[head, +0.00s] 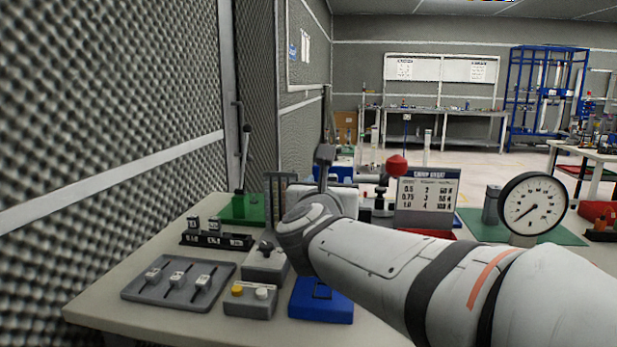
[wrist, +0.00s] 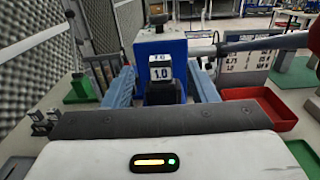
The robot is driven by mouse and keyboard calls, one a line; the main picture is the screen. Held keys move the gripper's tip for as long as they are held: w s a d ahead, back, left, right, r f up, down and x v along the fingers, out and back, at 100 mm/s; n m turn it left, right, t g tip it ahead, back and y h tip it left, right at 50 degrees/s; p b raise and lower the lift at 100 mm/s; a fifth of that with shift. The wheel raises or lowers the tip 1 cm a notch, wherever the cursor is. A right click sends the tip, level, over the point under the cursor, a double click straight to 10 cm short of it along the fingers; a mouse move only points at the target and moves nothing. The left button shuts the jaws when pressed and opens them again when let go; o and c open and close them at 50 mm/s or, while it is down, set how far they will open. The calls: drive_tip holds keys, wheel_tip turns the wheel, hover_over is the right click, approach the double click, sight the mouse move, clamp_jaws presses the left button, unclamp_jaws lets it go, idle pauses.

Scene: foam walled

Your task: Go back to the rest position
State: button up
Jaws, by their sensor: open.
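My gripper (wrist: 161,82) shows in the wrist view with its two grey-blue fingers apart. A small block marked 1.0 (wrist: 160,70) stands between the fingers on a dark support, in front of a blue box (wrist: 160,44). I see a gap on each side, so the fingers seem not to touch it. In the head view my arm (head: 390,262) reaches in from the right over the bench (head: 150,312). My gripper cannot be made out clearly there.
A tray with sliders (head: 178,279), a button box (head: 250,300) and a blue block (head: 321,300) crowd the bench's front. A dial gauge (head: 532,208) and a printed sign (head: 427,200) stand right. A red tray (wrist: 258,112) lies right of my gripper. A foam wall (head: 100,90) borders the left.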

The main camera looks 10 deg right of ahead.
drive_tip(key=shift+v, duration=1.1)
drive_tip(key=shift+r, duration=0.1)
drive_tip(key=s+a+n+g+y+p, duration=0.2)
drive_tip(key=a+n+y+p, duration=0.3)
drive_tip(key=n, duration=0.6)
drive_tip(key=s+n+g+y+p, duration=0.25)
drive_tip(key=n+p, duration=0.45)
drive_tip(key=n, duration=0.5)
drive_tip(key=s+d+f+n+g+h+p, duration=0.1)
drive_tip(key=s+d+f+n+g+p, duration=0.2)
drive_tip(key=s+n, duration=0.5)
drive_tip(key=s+d+f+n+g+h+p, duration=0.1)
drive_tip(key=s+d+f+n+g+p, duration=0.3)
drive_tip(key=s+n+g+p, duration=0.2)
drive_tip(key=s+n+g, duration=0.1)
drive_tip(key=s+n, duration=0.1)
drive_tip(key=shift+d+n, duration=0.2)
drive_tip(key=shift+n, duration=0.1)
drive_tip(key=shift+s, duration=0.1)
